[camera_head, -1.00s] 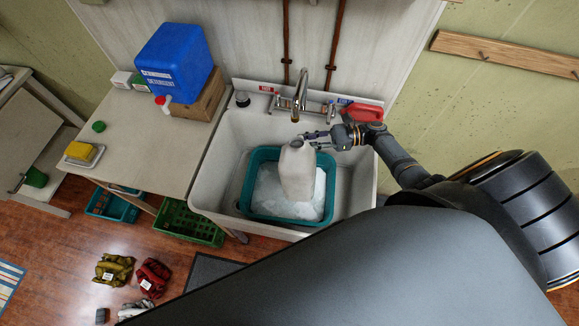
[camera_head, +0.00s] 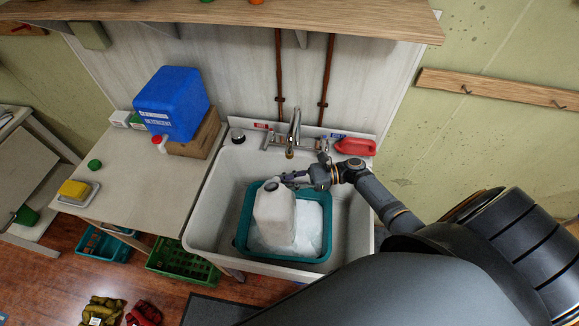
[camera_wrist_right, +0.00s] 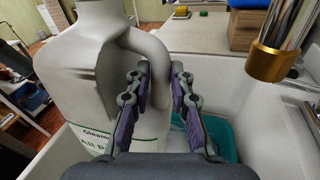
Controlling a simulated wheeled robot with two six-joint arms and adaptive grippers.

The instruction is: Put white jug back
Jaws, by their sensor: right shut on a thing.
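The white jug (camera_head: 274,216) is upright in the head view, at the teal basin (camera_head: 241,238) inside the utility sink. My right gripper (camera_head: 288,180) comes in from the right at the jug's upper part. In the right wrist view the jug (camera_wrist_right: 85,75) fills the left side, and my right gripper (camera_wrist_right: 158,95) is shut on its handle. The jug hides part of the basin. I cannot tell whether the jug's base touches the suds in the basin. My left gripper is not in view.
A side table (camera_head: 135,188) on the left holds a blue detergent container (camera_head: 172,102) and has free room. A wooden shelf (camera_head: 230,12) spans the top.

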